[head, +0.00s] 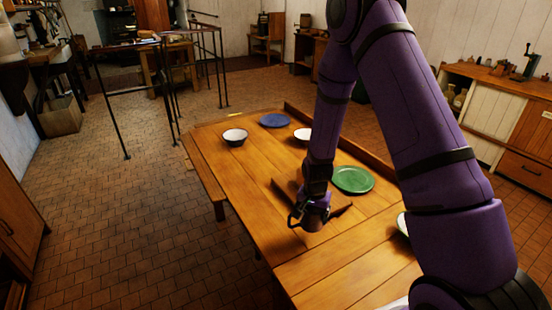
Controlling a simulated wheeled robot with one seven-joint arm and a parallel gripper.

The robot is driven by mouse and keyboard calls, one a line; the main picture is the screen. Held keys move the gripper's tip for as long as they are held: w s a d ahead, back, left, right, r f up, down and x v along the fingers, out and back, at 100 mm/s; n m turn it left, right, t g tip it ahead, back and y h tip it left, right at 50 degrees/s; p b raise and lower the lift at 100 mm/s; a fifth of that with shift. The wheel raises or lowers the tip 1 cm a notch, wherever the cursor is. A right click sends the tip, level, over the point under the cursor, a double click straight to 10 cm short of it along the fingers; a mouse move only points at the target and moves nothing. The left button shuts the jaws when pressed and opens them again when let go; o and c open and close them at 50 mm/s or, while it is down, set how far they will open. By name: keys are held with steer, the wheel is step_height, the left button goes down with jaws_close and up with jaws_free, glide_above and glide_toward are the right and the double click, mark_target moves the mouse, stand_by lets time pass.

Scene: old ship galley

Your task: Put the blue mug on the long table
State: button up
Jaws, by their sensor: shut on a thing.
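The long table (240,170) is wooden and runs from the middle of the head view to its lower edge. My gripper (309,218) is low over the middle of the table, pointing down. It is shut on a small dark thing, taken to be the blue mug, which is mostly hidden by the gripper and too dark to make out clearly. I cannot tell whether it touches the tabletop.
The table's left part is clear. Black railings (175,90) stand behind.

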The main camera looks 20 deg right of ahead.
steer(key=shift+s+d+f+m, duration=0.1)
steer(key=shift+s+f+m, duration=0.1)
steer(key=shift+s+m, duration=0.35)
steer(key=shift+s+d+f+m, duration=0.1)
steer(key=shift+s+f+m, duration=0.15)
steer(key=shift+m, duration=0.4)
steer(key=shift+a, duration=0.15)
steer(key=w+a, duration=0.3)
steer(key=w+a+f, duration=0.1)
steer(key=w+a, duration=0.2)
steer(key=w, duration=0.1)
steer(key=w+a, duration=0.4)
steer(key=shift+w+f, duration=0.25)
steer(key=shift+f, duration=1.75)
steer(key=shift+f, duration=0.15)
steer(key=o, duration=0.9)
steer(key=shift+c, duration=0.2)
step_height(320, 180, up, 13)
steer(key=shift+f, duration=0.2)
